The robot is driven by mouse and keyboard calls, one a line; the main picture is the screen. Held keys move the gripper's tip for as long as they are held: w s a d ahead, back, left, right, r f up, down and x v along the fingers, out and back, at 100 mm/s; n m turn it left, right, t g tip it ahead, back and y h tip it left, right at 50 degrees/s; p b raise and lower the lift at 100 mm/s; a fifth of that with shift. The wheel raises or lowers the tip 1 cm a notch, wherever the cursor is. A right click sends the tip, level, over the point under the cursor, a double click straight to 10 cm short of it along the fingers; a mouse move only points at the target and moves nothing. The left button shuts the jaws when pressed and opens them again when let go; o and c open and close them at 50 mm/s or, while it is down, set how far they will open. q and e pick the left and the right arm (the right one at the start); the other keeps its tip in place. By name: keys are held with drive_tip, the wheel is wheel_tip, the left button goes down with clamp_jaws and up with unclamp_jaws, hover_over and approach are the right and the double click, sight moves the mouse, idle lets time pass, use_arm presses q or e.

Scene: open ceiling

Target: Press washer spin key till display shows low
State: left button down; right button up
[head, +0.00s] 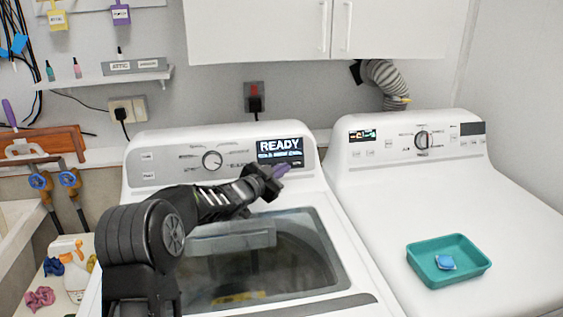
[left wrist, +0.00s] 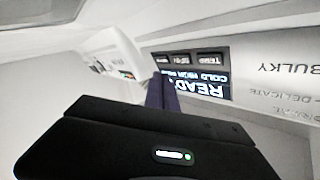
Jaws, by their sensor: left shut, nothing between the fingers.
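The washer (head: 150,160) is the left white machine. Its dark display (head: 280,151) reads READY over a smaller line; in the left wrist view the display (left wrist: 212,86) is upside down and that line seems to begin COLD HIGH. Beyond it sit dark keys: TEMP (left wrist: 210,58), a middle key (left wrist: 184,58) that seems to read SPIN, and another (left wrist: 160,60). My left gripper (head: 281,169) is shut and empty, its purple fingertips at the display's lower edge in the head view. In the left wrist view they cover the display's left end. Contact with a key cannot be told.
A second white machine (head: 480,200) with a dial stands to the right, carrying a teal tray (head: 448,278) with a blue item. White cabinets (head: 270,30) hang above.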

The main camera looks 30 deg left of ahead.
use_arm(q)
drive_tip(key=shift+w+a+f+p, duration=0.2)
drive_tip(key=shift+w+a, duration=0.15)
drive_tip(key=shift+w, duration=0.1)
drive_tip(key=shift+w+a+f+p, duration=0.2)
drive_tip(key=shift+w+a, duration=0.15)
drive_tip(key=shift+w, duration=0.1)
drive_tip(key=shift+w, duration=0.1)
idle(1.4)
drive_tip(key=shift+w+a+f, duration=0.15)
drive_tip(key=shift+w+a, duration=0.05)
drive_tip(key=shift+w, duration=0.05)
drive_tip(key=shift+w+a+f+p, duration=0.1)
drive_tip(key=shift+w+a+p, duration=0.1)
drive_tip(key=shift+p, duration=0.15)
idle(0.6)
idle(0.3)
drive_tip(key=shift+s+d+r+b, duration=0.25)
drive_tip(key=shift+s+d+b, duration=0.15)
drive_tip(key=shift+s, duration=0.15)
